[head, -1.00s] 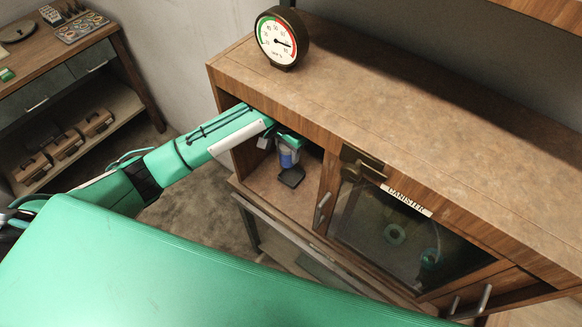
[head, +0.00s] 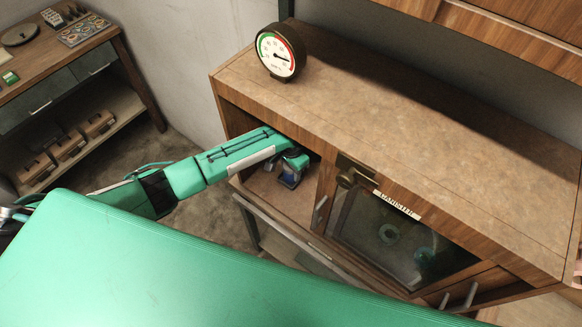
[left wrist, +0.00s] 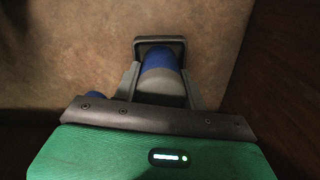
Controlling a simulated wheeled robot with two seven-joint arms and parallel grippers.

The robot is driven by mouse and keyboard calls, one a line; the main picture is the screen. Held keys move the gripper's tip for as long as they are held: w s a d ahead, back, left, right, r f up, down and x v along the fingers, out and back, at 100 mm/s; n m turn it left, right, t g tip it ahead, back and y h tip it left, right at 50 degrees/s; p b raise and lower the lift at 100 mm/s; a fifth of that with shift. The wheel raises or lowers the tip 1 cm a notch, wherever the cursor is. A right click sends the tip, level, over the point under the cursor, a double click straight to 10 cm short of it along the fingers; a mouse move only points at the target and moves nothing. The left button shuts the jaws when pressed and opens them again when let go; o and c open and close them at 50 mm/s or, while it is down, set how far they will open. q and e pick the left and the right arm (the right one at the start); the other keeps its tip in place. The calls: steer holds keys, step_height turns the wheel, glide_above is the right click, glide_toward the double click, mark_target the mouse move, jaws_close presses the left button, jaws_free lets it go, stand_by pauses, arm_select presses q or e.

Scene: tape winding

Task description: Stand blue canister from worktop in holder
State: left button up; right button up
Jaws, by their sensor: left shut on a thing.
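The blue canister (left wrist: 158,62) shows in the left wrist view between the two fingers of my left gripper (left wrist: 160,88), which is shut on it. Its far end meets the dark square holder (left wrist: 160,41); how deep it sits cannot be told. In the head view my left gripper (head: 293,164) reaches into the open cabinet bay from the left. A little blue of the canister (head: 289,179) shows just below it, low over the bay floor. My right gripper is not in view.
The bay lies under the wooden worktop (head: 400,130), with a round gauge (head: 280,52) on top. Right of the bay is a glass door (head: 395,245) labelled CANISTER. A side table (head: 60,70) with cases on its shelf stands at far left.

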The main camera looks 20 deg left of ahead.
arm_select(q)
steer(key=shift+f, duration=0.1)
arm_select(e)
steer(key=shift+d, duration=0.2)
arm_select(q)
steer(key=o, duration=1.1)
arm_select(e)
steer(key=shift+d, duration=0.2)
arm_select(q)
step_height(320, 180, up, 8)
steer(key=shift+f+b, duration=0.1)
steer(key=shift+b, duration=0.9)
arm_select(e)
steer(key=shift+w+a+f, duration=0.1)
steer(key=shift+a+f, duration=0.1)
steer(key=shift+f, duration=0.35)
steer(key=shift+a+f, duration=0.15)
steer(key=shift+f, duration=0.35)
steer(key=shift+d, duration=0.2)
